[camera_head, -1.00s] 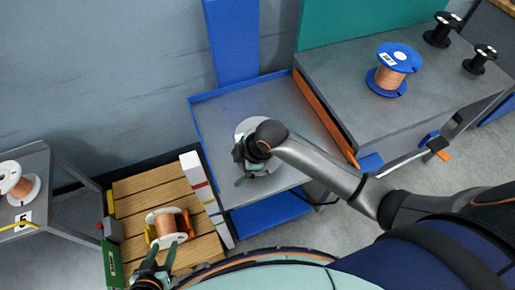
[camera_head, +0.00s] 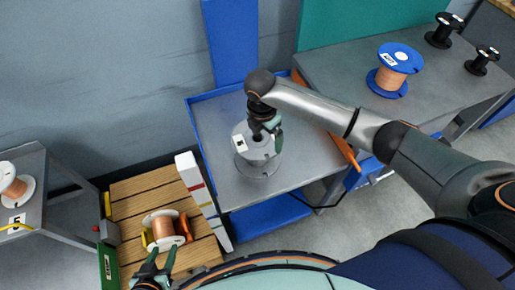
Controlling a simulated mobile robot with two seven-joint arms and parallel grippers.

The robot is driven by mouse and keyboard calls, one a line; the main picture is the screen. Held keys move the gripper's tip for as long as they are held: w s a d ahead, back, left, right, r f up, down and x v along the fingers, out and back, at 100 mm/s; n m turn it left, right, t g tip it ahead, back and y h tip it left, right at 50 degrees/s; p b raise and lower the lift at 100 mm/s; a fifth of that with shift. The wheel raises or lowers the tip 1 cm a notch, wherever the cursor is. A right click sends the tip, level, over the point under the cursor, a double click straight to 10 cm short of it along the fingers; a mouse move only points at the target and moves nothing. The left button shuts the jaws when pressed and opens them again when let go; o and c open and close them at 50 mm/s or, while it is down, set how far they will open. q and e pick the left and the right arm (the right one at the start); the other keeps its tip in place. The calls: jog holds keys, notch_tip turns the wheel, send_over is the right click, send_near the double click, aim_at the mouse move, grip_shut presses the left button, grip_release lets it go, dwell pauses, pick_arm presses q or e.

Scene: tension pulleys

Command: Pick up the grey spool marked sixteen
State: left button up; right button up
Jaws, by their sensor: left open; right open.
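The grey spool (camera_head: 256,164) stands upright on the blue-edged metal table. A small white label (camera_head: 240,144) shows on its top flange, but the number is too small to read. My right gripper (camera_head: 268,136) is open, pointing down at the top of the spool, with its fingers in front of the upper flange. I cannot tell whether they touch it. My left gripper (camera_head: 161,259) is open and empty at the bottom left, near a white spool with copper wire (camera_head: 161,231).
Another copper spool (camera_head: 16,187) stands on the far-left table. A blue spool (camera_head: 393,70) and two black spools (camera_head: 443,30) stand on the right bench (camera_head: 345,75). The blue-edged table (camera_head: 215,130) is otherwise clear.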

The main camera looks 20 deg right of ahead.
aim_at(268, 147)
jog(key=f, duration=0.5)
jog(key=shift+d+f+b, duration=0.3)
jog(key=shift+d+f, duration=0.1)
grip_shut()
dwell(0.5)
jog(key=shift+r, duration=0.1)
